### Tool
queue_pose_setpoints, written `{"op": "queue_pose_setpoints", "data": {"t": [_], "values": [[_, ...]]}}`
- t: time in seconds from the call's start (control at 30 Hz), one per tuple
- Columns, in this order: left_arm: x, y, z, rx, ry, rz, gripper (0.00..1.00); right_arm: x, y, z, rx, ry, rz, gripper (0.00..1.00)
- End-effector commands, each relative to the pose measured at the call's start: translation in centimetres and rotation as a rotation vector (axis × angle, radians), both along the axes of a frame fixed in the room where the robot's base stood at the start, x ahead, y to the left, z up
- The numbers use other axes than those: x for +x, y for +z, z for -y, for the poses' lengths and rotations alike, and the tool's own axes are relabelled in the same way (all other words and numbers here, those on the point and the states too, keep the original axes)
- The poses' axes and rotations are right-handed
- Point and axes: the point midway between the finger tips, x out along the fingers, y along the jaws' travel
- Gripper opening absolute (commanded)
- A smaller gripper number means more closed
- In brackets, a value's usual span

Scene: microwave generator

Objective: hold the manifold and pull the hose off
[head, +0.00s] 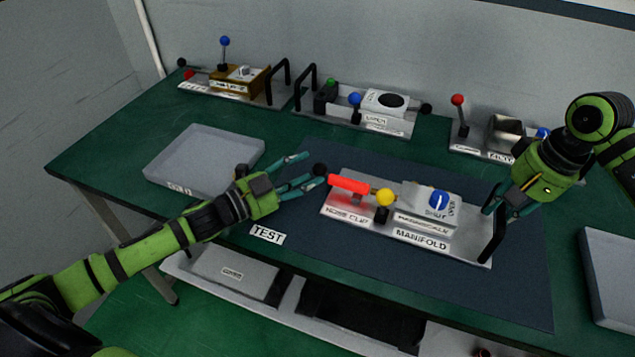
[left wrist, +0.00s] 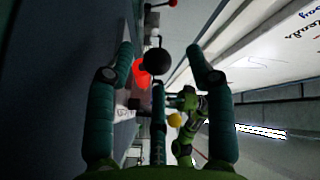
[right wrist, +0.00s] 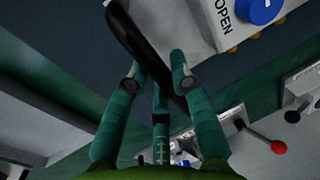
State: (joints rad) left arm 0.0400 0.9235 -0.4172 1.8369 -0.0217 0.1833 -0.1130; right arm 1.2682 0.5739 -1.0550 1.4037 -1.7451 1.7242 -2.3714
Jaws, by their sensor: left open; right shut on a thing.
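The manifold (head: 405,246) is a pale plate labelled MANIFOLD on the dark mat, with a blue dial (head: 439,200). A red cylinder (head: 349,184), seemingly the hose, lies at its left end above the HOSE CLIP label. A black ball (head: 320,170) is at its left tip. My open left gripper (head: 308,172) has its fingers around the ball; in the left wrist view the ball (left wrist: 158,62) shows between the fingers, contact unclear. My right gripper (head: 495,207) is shut on the manifold's black handle (head: 492,236), also seen in the right wrist view (right wrist: 138,38).
A yellow ball knob (head: 384,197) stands beside the red cylinder. An empty grey tray (head: 205,155) is at left, another (head: 612,275) at right. Several other fixtures with levers line the back. The mat before the manifold is clear.

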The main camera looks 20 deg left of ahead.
Motion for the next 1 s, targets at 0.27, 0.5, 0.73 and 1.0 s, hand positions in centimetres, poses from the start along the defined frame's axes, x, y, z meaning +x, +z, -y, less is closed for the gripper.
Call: {"op": "queue_pose_setpoints", "data": {"t": [0.27, 0.5, 0.73, 1.0], "values": [[-3.7, -0.2, -2.6, 0.002, 0.001, -0.003, 0.54, -0.2, -0.6, 0.2, -0.008, -0.001, -0.011, 0.0], [-6.2, -0.2, -4.4, -0.001, 0.002, -0.003, 0.54, -0.2, -0.6, 0.1, -0.008, 0.0, -0.01, 0.0], [-7.4, 0.0, -5.3, 0.001, 0.003, 0.001, 0.54, -0.2, -0.6, 0.1, -0.007, 0.001, -0.01, 0.0], [-7.6, 0.0, -5.5, 0.001, 0.003, 0.003, 0.54, -0.2, -0.6, 0.1, -0.007, 0.001, -0.01, 0.0]]}}
